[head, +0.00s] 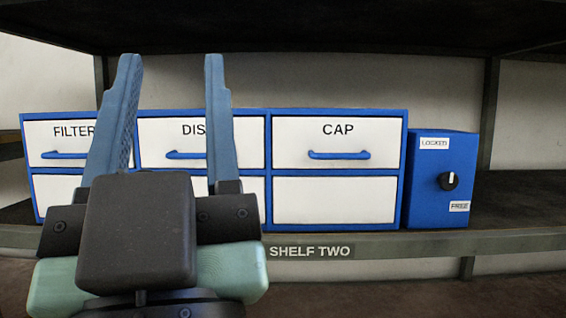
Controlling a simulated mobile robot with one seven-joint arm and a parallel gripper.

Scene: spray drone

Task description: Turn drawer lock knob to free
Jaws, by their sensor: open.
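The drawer lock knob (448,181) is a small black dial on the front of a blue lock box (426,190), right of the drawer cabinet. A white mark on it stands roughly upright, in its upper part. A LOCKED label (435,143) sits above the knob, a FREE label (459,206) below it. My gripper (171,60) is open and empty, with two blue fingers spread and pointing up in the picture. It is in front of the left and middle drawers, well left of the knob and apart from it.
A blue cabinet (268,190) with white drawers labelled FILTER, DIS (partly hidden) and CAP (338,140) stands on the shelf marked SHELF TWO (400,243). Blue handles stick out. A dark shelf (300,25) hangs above. A post (487,110) stands behind the box.

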